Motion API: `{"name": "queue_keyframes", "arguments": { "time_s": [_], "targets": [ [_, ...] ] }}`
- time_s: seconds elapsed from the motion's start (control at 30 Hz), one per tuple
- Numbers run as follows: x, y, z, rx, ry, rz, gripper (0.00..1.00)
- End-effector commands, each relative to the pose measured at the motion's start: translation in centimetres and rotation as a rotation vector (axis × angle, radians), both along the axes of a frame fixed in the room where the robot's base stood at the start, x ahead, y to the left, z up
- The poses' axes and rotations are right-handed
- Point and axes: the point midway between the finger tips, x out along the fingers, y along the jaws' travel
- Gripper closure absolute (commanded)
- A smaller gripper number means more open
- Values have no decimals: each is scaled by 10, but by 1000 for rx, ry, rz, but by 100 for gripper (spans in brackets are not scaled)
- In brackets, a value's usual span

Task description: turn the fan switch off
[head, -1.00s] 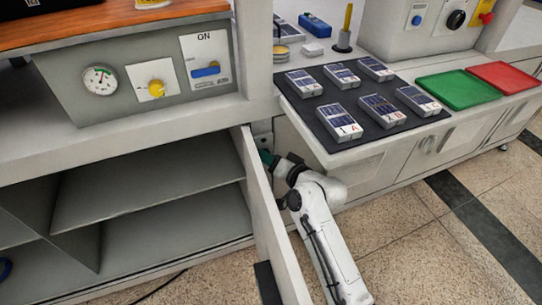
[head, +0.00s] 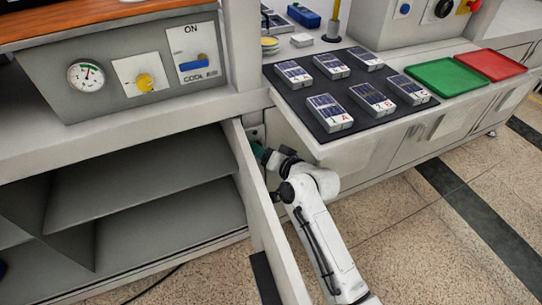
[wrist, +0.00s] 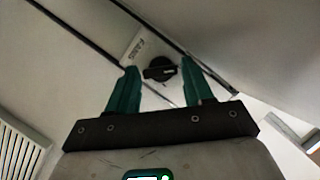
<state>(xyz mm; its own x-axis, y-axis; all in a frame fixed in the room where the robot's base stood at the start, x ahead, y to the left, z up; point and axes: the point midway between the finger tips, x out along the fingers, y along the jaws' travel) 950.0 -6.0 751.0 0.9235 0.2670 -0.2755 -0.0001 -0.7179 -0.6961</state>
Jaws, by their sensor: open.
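The fan switch is a black rotary knob (wrist: 160,69) beside a white label plate with lettering in the wrist view. My gripper (wrist: 158,80) is open, with one green finger on each side of the knob in that picture. I cannot tell whether the fingers touch it. In the head view my gripper (head: 262,153) reaches in behind the open cabinet door, close to the frame. The knob is hidden there.
The open door (head: 262,215) stands just left of my arm. A bench holds a black mat (head: 304,118) with several labelled modules, a green tray (head: 450,82) and a red tray (head: 492,65). A panel at left has a gauge (head: 86,76), a yellow knob (head: 145,82) and a blue COOL switch (head: 194,62).

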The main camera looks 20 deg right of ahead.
Motion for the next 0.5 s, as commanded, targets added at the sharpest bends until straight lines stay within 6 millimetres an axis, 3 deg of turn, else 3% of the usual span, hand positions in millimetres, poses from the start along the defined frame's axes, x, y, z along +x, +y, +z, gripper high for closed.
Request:
{"name": "queue_keyframes", "arguments": {
  "time_s": [0.5],
  "targets": [
    [-81, -23, 23, 0, 4, -1, 49]
  ]
}}
